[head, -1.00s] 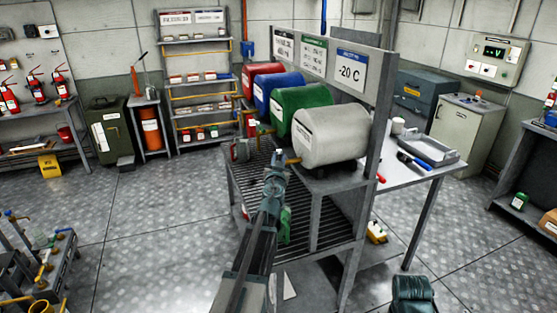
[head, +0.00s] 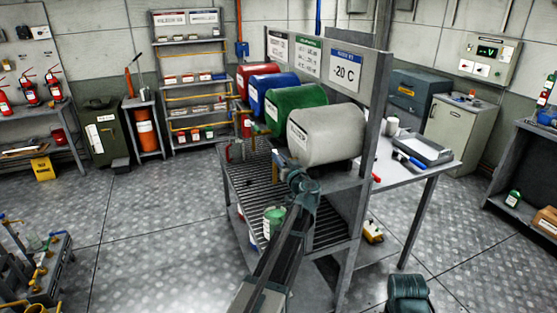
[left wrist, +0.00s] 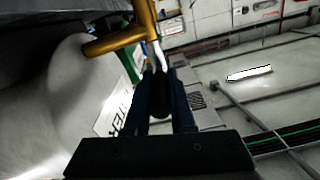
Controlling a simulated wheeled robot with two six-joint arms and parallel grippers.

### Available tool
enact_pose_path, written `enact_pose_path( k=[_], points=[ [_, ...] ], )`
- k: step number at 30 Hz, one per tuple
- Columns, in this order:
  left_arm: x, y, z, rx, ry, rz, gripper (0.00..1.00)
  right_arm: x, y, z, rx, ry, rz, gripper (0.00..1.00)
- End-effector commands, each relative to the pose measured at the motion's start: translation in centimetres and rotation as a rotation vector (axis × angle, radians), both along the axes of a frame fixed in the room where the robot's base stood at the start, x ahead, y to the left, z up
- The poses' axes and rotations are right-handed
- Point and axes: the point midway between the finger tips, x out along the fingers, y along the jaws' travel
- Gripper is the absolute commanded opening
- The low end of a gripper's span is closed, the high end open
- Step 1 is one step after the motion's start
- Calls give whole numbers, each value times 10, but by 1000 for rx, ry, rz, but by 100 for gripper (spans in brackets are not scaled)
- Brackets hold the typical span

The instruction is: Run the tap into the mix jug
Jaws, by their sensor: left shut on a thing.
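A row of drums lies on the rack. The nearest is a white drum (head: 325,137), with a brass tap (left wrist: 125,39) beside it in the left wrist view. My left gripper (head: 297,178) is at the front end of the white drum. In the left wrist view its fingers (left wrist: 160,85) are shut on the tap's lever (left wrist: 158,52), just below the brass body. A green and white container (head: 273,222), possibly the mix jug, stands low in the rack, partly hidden by my arm.
Red (head: 258,76), blue (head: 268,92) and green (head: 297,108) drums lie behind the white one. A side table (head: 440,172) holds a grey tray (head: 428,151). A rack post (head: 368,150) stands right of the drums. The floor left of the rack is clear.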

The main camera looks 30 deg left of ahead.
Motion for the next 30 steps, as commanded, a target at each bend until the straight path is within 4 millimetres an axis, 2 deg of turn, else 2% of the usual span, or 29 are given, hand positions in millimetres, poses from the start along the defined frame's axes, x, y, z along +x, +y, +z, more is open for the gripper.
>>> enact_pose_path(
  k=[7, 8, 12, 23, 26, 30],
  points=[
    [-1, 0, 0, -1, 0, 2, 0, 0, 0, 0, 0, 0, 0, 50],
    [-1, 0, 0, -1, 0, 2, 26, 0, 0, 0, 0, 0, 0, 50],
    [0, 0, 0, -1, 0, 1, 51, 0, 0, 0, 0, 0, 0, 50],
    [-3, -3, 0, 0, 0, 0, 52, 0, 0, 0, 0, 0, 0, 50],
    [-12, -12, 0, 0, 0, -1, 52, 0, 0, 0, 0, 0, 0, 50],
    [-31, -34, 0, 0, 0, -3, 52, 0, 0, 0, 0, 0, 0, 50]
  ],
)
